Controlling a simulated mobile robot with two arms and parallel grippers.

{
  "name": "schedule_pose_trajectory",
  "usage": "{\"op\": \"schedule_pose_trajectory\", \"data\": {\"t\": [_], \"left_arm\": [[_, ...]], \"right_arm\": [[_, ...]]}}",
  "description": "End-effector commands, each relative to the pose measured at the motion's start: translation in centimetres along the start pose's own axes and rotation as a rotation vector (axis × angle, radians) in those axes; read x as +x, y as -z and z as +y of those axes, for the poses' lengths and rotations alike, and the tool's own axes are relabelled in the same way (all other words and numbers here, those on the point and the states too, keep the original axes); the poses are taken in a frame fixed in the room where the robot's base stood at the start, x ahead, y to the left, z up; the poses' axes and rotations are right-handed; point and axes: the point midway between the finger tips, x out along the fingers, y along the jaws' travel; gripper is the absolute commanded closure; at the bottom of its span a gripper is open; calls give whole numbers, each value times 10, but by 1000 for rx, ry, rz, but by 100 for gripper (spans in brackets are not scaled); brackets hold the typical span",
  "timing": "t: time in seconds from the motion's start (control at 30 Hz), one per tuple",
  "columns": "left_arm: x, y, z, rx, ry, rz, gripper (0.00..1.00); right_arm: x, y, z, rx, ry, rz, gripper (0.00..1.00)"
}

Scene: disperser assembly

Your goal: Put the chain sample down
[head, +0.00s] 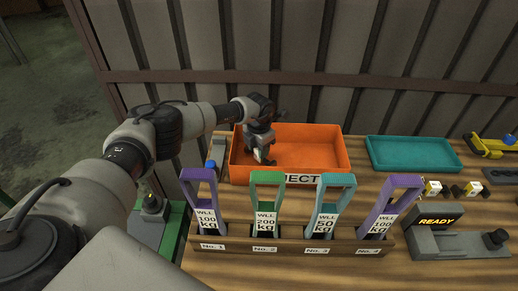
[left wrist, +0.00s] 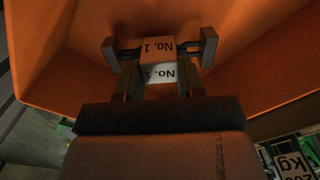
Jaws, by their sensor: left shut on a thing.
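The chain sample (left wrist: 157,50) has a white block marked "No. 1" with a dark link at each side. My left gripper (left wrist: 160,68) is shut on it, a finger on either side of the block. In the head view my left gripper (head: 262,156) points down inside the outline of the orange bin (head: 310,150), at its left part. A bit of the white block (head: 258,155) shows between its fingers. The bin's front label reads "JECT", its first letters hidden. I cannot tell whether the sample touches the bin floor. My right gripper is not in view.
In front of the bin stands a wooden rack (head: 290,245) with several coloured WLL-tagged frames, marked No. 1 to No. 4. A teal tray (head: 412,153) lies to the right, empty. A device reading "READY" (head: 437,221) stands at the front right.

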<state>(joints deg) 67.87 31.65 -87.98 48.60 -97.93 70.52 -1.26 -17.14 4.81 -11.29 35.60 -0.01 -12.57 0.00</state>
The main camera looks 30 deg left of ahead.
Motion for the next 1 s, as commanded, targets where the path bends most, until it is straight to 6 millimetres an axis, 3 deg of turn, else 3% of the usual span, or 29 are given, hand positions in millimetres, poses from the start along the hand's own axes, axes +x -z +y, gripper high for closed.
{"op": "schedule_pose_trajectory", "data": {"t": [0.13, 0.43, 0.47, 0.6, 1.0], "left_arm": [[14, -1, 0, -1, 0, -1, 95], [16, -1, 0, 0, 0, -2, 95], [17, -1, 0, 0, 0, -1, 60], [16, -1, 0, 0, 0, -1, 39], [8, -1, 1, 1, -1, -3, 36]], "right_arm": [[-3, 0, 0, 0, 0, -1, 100], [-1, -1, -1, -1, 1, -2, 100], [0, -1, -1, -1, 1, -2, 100], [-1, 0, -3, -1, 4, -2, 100], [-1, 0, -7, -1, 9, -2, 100]]}}
